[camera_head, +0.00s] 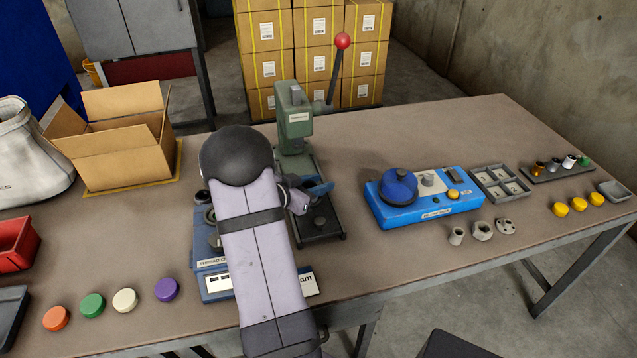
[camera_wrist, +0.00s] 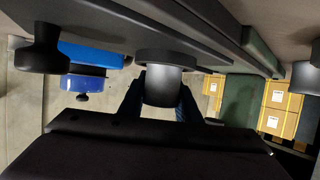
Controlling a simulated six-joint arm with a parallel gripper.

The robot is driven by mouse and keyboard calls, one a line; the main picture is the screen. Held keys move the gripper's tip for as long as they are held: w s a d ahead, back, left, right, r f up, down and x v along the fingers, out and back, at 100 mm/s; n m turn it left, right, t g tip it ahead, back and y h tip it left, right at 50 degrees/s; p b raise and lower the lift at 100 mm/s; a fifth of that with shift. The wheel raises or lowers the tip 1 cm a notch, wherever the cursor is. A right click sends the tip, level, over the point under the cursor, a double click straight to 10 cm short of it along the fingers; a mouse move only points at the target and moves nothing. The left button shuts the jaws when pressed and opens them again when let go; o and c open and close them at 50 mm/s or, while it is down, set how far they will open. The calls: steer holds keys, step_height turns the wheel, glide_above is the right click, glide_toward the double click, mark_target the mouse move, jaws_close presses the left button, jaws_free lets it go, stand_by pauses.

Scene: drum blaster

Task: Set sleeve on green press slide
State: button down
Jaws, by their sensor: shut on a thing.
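The green press (camera_head: 294,115) stands mid-table, with a lever and red knob (camera_head: 342,41). Its dark slide (camera_head: 322,232) reaches toward the front, with a dark round part (camera_head: 319,220) on it. My gripper (camera_head: 318,188) is over the slide, in front of the press column. In the wrist view, my gripper (camera_wrist: 162,98) is shut on the sleeve, a grey cylinder (camera_wrist: 162,86) between the fingers. A wider dark disc (camera_wrist: 167,57) shows against the cylinder's end; I cannot tell whether it belongs to the sleeve or the slide. My gripper hides the sleeve in the head view.
A blue thread-check station (camera_head: 218,282) stands left of the slide, partly behind my arm. A blue fixture (camera_head: 428,200) stands to the right, with loose grey parts (camera_head: 482,230) in front. A cardboard box (camera_head: 118,150) and colored caps (camera_head: 92,304) are at the left.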

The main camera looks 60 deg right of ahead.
mark_target(313, 185)
steer(key=shift+f, duration=0.1)
steer(key=c, duration=1.6)
jaws_free()
steer(key=shift+a, duration=0.1)
steer(key=shift+p+v, duration=1.55)
steer(key=shift+v, duration=0.8)
steer(key=shift+p+v, duration=0.85)
steer(key=shift+p, duration=0.05)
steer(key=v, duration=0.3)
steer(key=shift+w+a+p, duration=0.1)
steer(key=shift+w+p, duration=0.05)
steer(key=shift+p, duration=0.6)
steer(key=shift+a+r, duration=0.3)
steer(key=shift+a, duration=0.25)
